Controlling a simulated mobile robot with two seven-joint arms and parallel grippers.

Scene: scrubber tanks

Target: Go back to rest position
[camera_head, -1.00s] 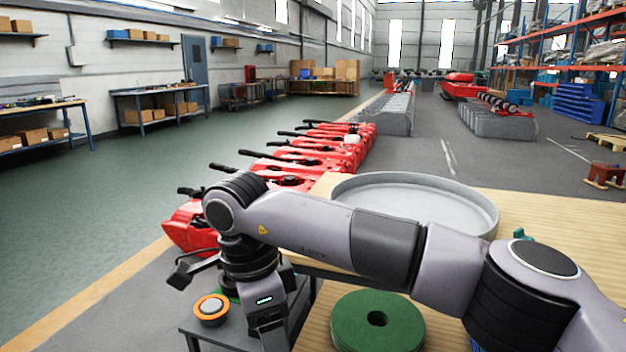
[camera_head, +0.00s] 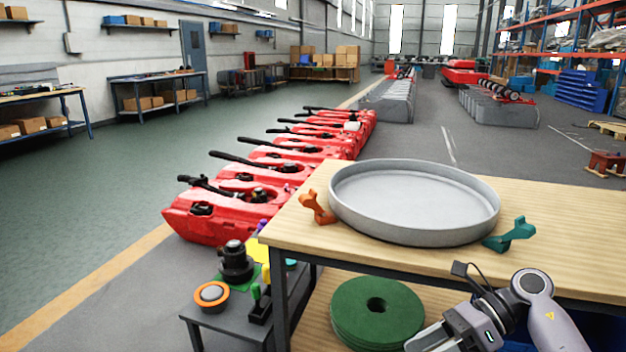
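My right gripper (camera_head: 428,340) is at the bottom right, in front of the wooden table's near edge and just right of the stack of green discs (camera_head: 376,314). Its grey arm comes in from the lower right corner, folded low. The gripper points down and left, and its fingers run to the bottom edge of the picture. I see nothing held in it, but I cannot tell how far the fingers are apart. My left gripper and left arm are not in view.
A wooden table (camera_head: 560,215) bears a round grey tray (camera_head: 414,235), an orange clamp (camera_head: 317,207) and a teal clamp (camera_head: 510,234). A small dark side table (camera_head: 225,322) holds several parts. Red scrubber tanks (camera_head: 215,222) stand in a row behind. The floor at left is clear.

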